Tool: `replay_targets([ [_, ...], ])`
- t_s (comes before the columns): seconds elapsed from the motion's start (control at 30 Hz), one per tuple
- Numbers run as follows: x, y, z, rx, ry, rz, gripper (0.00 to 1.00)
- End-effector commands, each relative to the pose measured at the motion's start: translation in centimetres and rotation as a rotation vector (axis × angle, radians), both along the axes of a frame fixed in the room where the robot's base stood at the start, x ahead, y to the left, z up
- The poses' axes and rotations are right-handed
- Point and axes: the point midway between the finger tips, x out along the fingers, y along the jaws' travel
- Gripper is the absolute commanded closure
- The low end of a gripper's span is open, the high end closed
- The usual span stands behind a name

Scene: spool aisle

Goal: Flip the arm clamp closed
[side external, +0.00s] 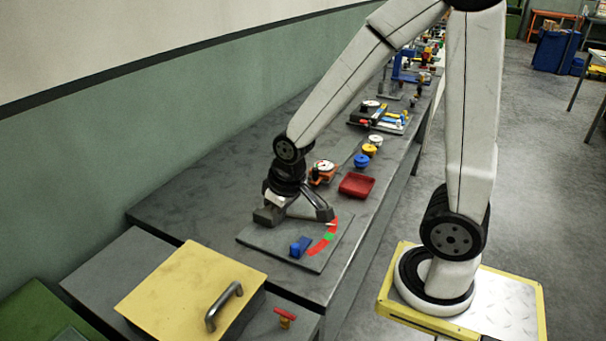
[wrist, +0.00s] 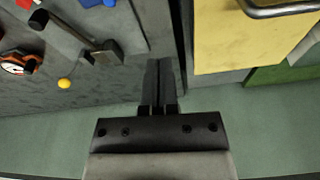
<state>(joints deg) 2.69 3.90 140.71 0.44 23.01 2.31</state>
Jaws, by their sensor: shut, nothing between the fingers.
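The arm clamp sits on a grey plate (side external: 262,238). In the wrist view, its grey bar (wrist: 75,36) runs from a block (wrist: 108,52) to a dark knob (wrist: 38,19) at upper left. In the side view, my wrist partly hides the clamp; a slanting bar (side external: 318,203) shows to its right. The plate carries a blue block (side external: 300,246) and a red and green arc (side external: 329,237). My gripper (wrist: 159,64) is shut and empty, its fingers right of the clamp block and apart from it in the picture. How far the clamp is swung is unclear.
A yellow lidded box (side external: 185,290) with a handle stands nearer the camera. An orange gauge (side external: 322,170) and a red tray (side external: 356,186) lie beyond the plate, with several other fixtures further back. The bench (side external: 190,208) is clear left of the plate, towards the green wall.

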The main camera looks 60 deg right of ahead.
Motion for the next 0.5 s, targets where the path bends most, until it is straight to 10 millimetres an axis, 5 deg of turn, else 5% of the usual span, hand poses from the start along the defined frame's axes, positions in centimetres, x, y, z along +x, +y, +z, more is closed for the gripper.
replay_targets([
  [0.5,9.2,-7.4,0.7,0.055,0.054,-0.339,1.0],
])
